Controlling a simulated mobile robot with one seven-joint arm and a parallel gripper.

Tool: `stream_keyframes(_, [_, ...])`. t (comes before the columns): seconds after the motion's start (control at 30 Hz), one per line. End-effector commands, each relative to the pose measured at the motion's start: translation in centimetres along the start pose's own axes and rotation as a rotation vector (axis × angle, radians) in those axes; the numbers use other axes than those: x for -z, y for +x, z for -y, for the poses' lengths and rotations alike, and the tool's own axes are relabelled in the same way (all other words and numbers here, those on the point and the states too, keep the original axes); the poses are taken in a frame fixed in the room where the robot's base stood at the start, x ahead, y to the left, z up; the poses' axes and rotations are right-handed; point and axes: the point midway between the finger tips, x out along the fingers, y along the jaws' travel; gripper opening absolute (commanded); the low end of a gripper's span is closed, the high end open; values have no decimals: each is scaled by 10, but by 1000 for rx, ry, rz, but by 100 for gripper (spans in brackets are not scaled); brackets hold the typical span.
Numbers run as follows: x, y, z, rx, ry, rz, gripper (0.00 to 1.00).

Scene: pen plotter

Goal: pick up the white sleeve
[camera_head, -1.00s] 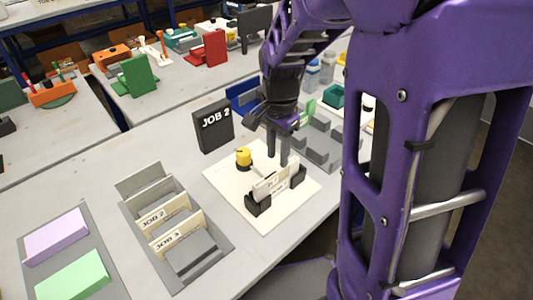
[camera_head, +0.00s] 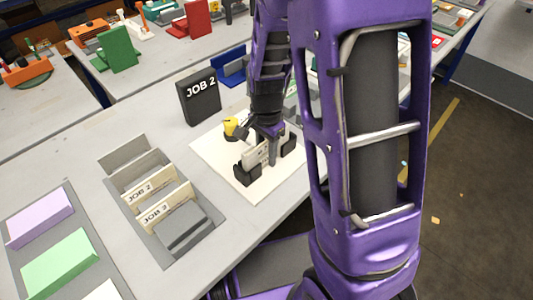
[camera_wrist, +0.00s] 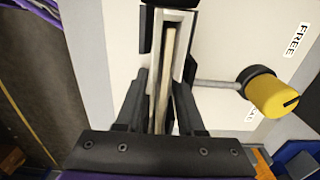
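The white sleeve (camera_head: 251,158) stands upright between two black holders (camera_head: 246,174) on a cream board (camera_head: 215,155). In the wrist view the sleeve (camera_wrist: 188,65) is seen from above, a white channel with a cream card (camera_wrist: 167,75) inside. My gripper (camera_head: 267,153) is down at the sleeve and hides part of it in the head view. In the wrist view my gripper (camera_wrist: 163,110) has one dark finger on each side of the sleeve. The fingers look open; whether they touch it is hard to tell.
A yellow-capped post (camera_head: 231,126) stands close beside the sleeve; it also shows in the wrist view (camera_wrist: 268,92). A black JOB 2 sign (camera_head: 199,97) stands behind. A card rack (camera_head: 165,205) and a tray with lilac (camera_head: 39,218) and green (camera_head: 59,264) blocks lie left.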

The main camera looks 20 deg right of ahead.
Motion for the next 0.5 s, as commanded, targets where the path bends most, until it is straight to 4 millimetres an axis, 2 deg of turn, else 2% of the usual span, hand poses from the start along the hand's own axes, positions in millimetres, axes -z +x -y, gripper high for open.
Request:
stream_keyframes(0.1, [0,-1,0,0,0,0,38])
stream_keyframes(0.3, [0,-1,0,0,0,0,2])
stream_keyframes(0.5, [0,-1,0,0,1,0,0])
